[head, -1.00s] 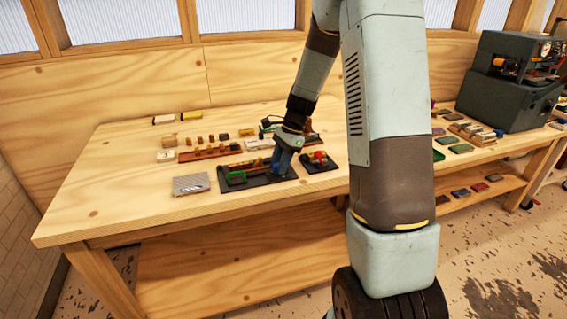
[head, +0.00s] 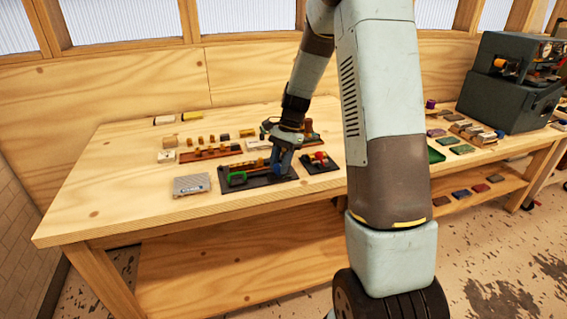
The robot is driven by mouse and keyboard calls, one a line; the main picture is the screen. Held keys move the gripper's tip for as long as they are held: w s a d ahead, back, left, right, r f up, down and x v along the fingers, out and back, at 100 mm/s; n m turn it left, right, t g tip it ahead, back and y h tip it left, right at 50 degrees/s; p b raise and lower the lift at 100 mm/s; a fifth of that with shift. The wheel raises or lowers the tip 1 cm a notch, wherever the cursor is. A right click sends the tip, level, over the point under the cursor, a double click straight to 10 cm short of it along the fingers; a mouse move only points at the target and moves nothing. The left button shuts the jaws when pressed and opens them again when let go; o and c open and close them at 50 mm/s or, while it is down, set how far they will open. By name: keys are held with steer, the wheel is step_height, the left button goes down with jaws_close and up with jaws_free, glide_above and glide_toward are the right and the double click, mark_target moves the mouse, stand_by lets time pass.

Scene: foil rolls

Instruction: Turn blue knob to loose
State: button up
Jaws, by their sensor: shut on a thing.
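My gripper (head: 282,162) points down at the right end of a dark base board (head: 262,181) on the workbench. It is shut on the blue knob (head: 281,169), of which only a little blue shows between and below the fingers. The knob's turn angle and any loose or tight mark are too small to read. A green handle-like part (head: 236,178) sits at the left of the same board, with an orange-brown roll-like part beside it.
A smaller dark board (head: 321,165) with red and yellow parts stands close to the right of my gripper. A grey ribbed block (head: 191,184) lies to the left. Several small blocks on a brown rail (head: 210,152) stand behind. The bench's front left is clear.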

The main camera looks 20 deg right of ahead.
steer(key=shift+a, duration=0.2)
stand_by(0.7)
steer(key=o, duration=1)
steer(key=shift+d, duration=0.1)
steer(key=v, duration=1.3)
steer(key=shift+w+d+r, duration=0.1)
steer(key=shift+d+r, duration=0.05)
steer(key=shift+r, duration=0.15)
